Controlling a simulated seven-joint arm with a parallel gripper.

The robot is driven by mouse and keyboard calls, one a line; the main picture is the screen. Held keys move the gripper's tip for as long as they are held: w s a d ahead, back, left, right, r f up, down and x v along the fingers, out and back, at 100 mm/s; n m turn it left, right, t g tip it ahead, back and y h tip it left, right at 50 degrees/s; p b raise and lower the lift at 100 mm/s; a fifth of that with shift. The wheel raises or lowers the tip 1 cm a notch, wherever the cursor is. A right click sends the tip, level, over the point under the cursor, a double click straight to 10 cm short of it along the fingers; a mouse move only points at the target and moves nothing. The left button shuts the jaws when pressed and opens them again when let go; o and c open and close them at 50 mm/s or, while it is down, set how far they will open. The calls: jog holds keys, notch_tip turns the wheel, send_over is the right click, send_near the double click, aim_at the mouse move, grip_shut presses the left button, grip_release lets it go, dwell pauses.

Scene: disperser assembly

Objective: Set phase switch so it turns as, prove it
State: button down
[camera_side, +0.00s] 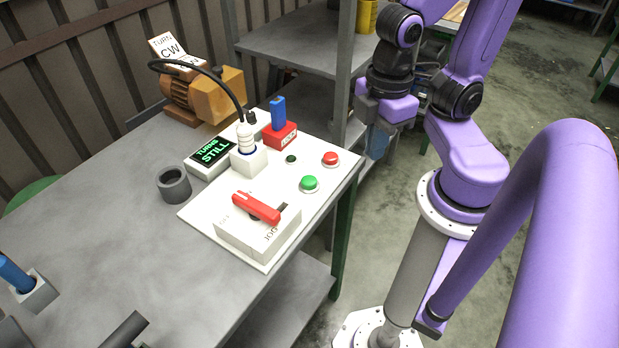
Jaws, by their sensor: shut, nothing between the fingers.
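The white control panel (210,207) lies on the grey table. A red lever (256,208) sits on a white switch box (248,238), whose lettering reads partly as JOG. A display (211,151) reads "TURNS STILL" in green. A white plug (245,139) with a black cable stands in a white socket block (249,162). A green button (309,183) and a red button (330,158) are at the panel's right. The orange-brown motor (187,95) has a card (172,50) reading "TURN CW". My gripper (377,143) is shut and empty, right of the panel, apart from it.
A red block (280,137) with a blue handle (278,111) stands at the panel's back. A dark grey ring (173,185) lies left of the panel. A blue-handled piece (14,274) sits in a grey holder at lower left. The table's left middle is clear.

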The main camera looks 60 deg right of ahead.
dwell(0.9)
jog(key=m+t+y, duration=0.3)
jog(key=m+y, duration=0.5)
jog(key=m, duration=1.7)
send_over(313, 179)
notch_tip(313, 179, down, 6)
jog(key=shift+f, duration=0.15)
dwell(0.4)
jog(key=shift+f, duration=0.1)
jog(key=shift+f, duration=4.35)
